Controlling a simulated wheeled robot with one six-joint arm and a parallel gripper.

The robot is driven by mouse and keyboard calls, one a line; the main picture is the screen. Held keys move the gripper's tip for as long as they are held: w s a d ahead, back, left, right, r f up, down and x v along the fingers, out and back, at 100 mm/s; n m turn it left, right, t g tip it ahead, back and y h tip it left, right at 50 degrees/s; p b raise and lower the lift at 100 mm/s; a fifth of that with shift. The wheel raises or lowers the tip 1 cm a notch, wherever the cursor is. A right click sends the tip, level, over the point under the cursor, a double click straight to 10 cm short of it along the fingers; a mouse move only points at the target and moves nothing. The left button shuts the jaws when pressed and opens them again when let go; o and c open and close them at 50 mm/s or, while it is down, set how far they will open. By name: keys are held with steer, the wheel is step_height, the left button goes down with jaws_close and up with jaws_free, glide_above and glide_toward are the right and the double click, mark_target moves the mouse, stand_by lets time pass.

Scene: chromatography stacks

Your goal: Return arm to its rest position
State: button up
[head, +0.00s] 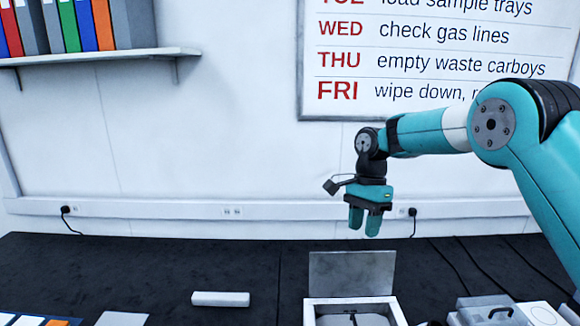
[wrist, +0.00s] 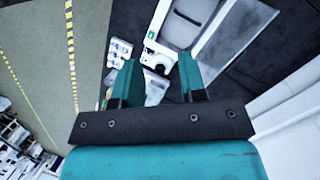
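My gripper (head: 365,218) hangs from my teal arm in the head view, fingers pointing down. It is above the dark bench, over the open white box, and touches nothing. In the wrist view my gripper (wrist: 156,78) shows its two teal fingers apart with a gap between them, open and empty. Beyond the fingers the wrist view shows the white box and its grey raised lid, well below.
The dark bench (head: 150,265) runs along the wall. On it are the open box (head: 312,318), a white bar (head: 220,299) and a grey case (head: 487,312). A shelf (head: 90,57) with binders is at upper left, a whiteboard (head: 340,108) behind my arm. Space around the gripper is free.

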steer(key=s+f+n+t+y+b, duration=0.1)
steer(key=s+f+n+b, duration=0.2)
steer(key=s, duration=1.4)
steer(key=s+a+f+n+t+y+b, duration=0.1)
steer(key=s+f+n+y+b, duration=0.1)
steer(key=s+n+b, duration=0.8)
steer(key=s+f+n, duration=0.1)
steer(key=s+n, duration=0.4)
steer(key=s, duration=0.2)
steer(key=shift+s+a+f+t, duration=0.15)
steer(key=shift+s+a+t, duration=0.1)
steer(key=shift+s+t, duration=0.05)
